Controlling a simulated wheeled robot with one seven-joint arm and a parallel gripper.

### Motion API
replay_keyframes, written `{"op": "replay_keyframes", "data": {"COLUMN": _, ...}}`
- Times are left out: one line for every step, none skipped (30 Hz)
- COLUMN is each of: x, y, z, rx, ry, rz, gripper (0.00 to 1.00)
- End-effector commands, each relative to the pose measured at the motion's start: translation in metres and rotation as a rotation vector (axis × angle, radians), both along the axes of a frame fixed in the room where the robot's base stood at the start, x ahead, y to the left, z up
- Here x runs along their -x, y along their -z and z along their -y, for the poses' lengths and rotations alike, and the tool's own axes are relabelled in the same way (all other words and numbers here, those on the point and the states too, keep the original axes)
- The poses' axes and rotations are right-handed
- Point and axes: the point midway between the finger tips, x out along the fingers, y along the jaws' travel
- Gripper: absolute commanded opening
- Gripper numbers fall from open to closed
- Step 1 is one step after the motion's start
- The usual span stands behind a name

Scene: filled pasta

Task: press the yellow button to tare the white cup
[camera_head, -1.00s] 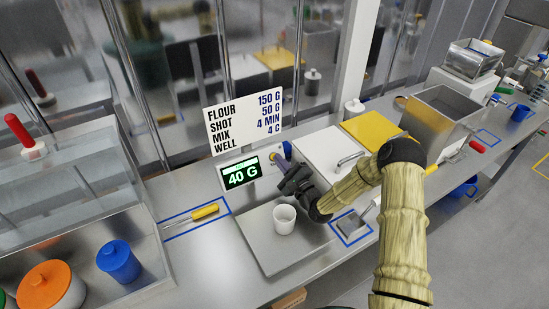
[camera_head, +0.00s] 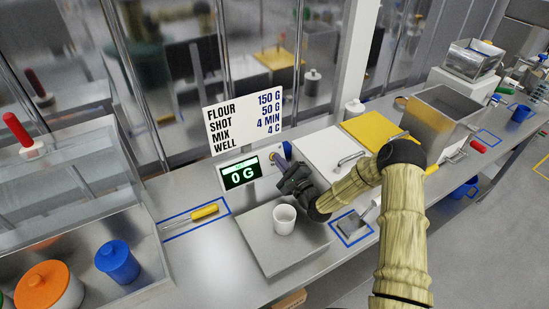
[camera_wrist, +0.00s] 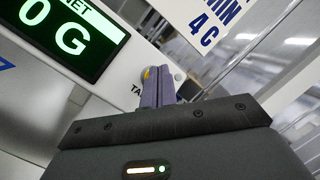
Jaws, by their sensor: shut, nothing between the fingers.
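The white cup (camera_head: 284,219) stands upright on the metal plate of the scale (camera_head: 262,243). The scale display (camera_head: 240,174) reads 0 G in green, and it also shows large in the wrist view (camera_wrist: 70,35). My gripper (camera_head: 281,161) is shut and empty, with its fingertips at the button panel right of the display. In the wrist view the purple fingers (camera_wrist: 158,82) are together in front of the yellow button (camera_wrist: 147,73), of which only an edge shows beside them. Whether the tips touch it is hidden.
A sign (camera_head: 244,121) stands above the display. A yellow-handled tool (camera_head: 204,212) lies left of the scale in a blue outline. A white box with a handle (camera_head: 331,158) is close to the right of my gripper. Lidded jars stand at lower left.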

Motion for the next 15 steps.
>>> {"op": "replay_keyframes", "data": {"x": 0.0, "y": 0.0, "z": 0.0, "rx": 0.0, "ry": 0.0, "rz": 0.0, "gripper": 0.0}}
{"op": "replay_keyframes", "data": {"x": 0.0, "y": 0.0, "z": 0.0, "rx": 0.0, "ry": 0.0, "rz": 0.0, "gripper": 0.0}}
{"op": "replay_keyframes", "data": {"x": 0.0, "y": 0.0, "z": 0.0, "rx": 0.0, "ry": 0.0, "rz": 0.0, "gripper": 0.0}}
{"op": "replay_keyframes", "data": {"x": 0.0, "y": 0.0, "z": 0.0, "rx": 0.0, "ry": 0.0, "rz": 0.0, "gripper": 0.0}}
{"op": "replay_keyframes", "data": {"x": 0.001, "y": -0.001, "z": 0.001, "rx": 0.0, "ry": 0.001, "rz": -0.001, "gripper": 0.0}}
{"op": "replay_keyframes", "data": {"x": 0.002, "y": -0.001, "z": 0.002, "rx": 0.0, "ry": 0.001, "rz": -0.001, "gripper": 0.0}}
{"op": "replay_keyframes", "data": {"x": 0.003, "y": -0.002, "z": 0.002, "rx": 0.0, "ry": 0.001, "rz": -0.001, "gripper": 0.0}}
{"op": "replay_keyframes", "data": {"x": 0.004, "y": -0.003, "z": 0.003, "rx": 0.001, "ry": 0.002, "rz": -0.001, "gripper": 0.0}}
{"op": "replay_keyframes", "data": {"x": 0.005, "y": -0.003, "z": 0.004, "rx": 0.001, "ry": 0.002, "rz": 0.0, "gripper": 0.0}}
{"op": "replay_keyframes", "data": {"x": 0.006, "y": -0.004, "z": 0.005, "rx": 0.001, "ry": 0.002, "rz": 0.0, "gripper": 0.0}}
{"op": "replay_keyframes", "data": {"x": 0.007, "y": -0.005, "z": 0.006, "rx": 0.001, "ry": 0.002, "rz": -0.001, "gripper": 0.0}}
{"op": "replay_keyframes", "data": {"x": 0.009, "y": -0.006, "z": 0.007, "rx": 0.0, "ry": 0.001, "rz": -0.001, "gripper": 0.0}}
{"op": "replay_keyframes", "data": {"x": 0.01, "y": -0.006, "z": 0.007, "rx": 0.0, "ry": 0.001, "rz": -0.001, "gripper": 0.0}}
{"op": "replay_keyframes", "data": {"x": 0.011, "y": -0.007, "z": 0.008, "rx": 0.0, "ry": 0.001, "rz": -0.001, "gripper": 0.0}}
{"op": "replay_keyframes", "data": {"x": 0.012, "y": -0.007, "z": 0.008, "rx": -0.001, "ry": 0.0, "rz": -0.001, "gripper": 0.0}}
